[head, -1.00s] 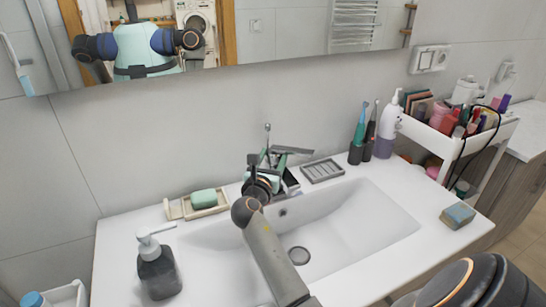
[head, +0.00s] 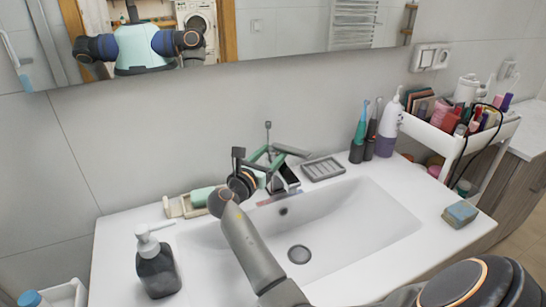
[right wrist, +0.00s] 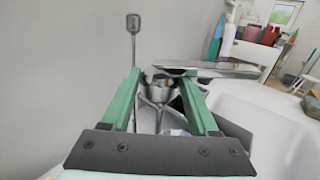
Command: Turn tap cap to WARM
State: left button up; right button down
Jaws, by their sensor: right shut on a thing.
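The chrome tap (head: 289,180) stands at the back edge of the white washbasin (head: 345,220). Its cap with a flat lever (head: 293,151) points to the right; the lever also shows in the right wrist view (right wrist: 218,69). My right gripper (head: 272,158) reaches the tap from the left front. Its green fingers are shut on the tap cap (right wrist: 161,90), one on each side. The fingers and wrist partly hide the tap in the head view. Any WARM mark is too small to see. My left gripper is not in view.
A thin upright rod (head: 267,133) rises behind the tap. A green soap bar (head: 202,197) sits left of my wrist, and a grey soap dish (head: 323,168) lies right of the tap. A dark soap dispenser (head: 157,270) stands front left. A sponge (head: 460,213) lies at right.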

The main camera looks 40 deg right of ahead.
jog(key=m+g, duration=0.1)
jog(key=m+g+b, duration=0.1)
jog(key=g, duration=0.1)
jog(key=m+g+h+b, duration=0.1)
jog(key=g, duration=0.1)
jog(key=shift+w+f, duration=0.1)
jog(key=shift+w, duration=0.2)
jog(key=shift+w+m+g+b, duration=0.1)
jog(key=shift+m+g+b, duration=1)
jog(key=shift+g, duration=0.6)
jog(key=shift+m+g, duration=0.3)
jog(key=shift+c, duration=0.8)
grip_release()
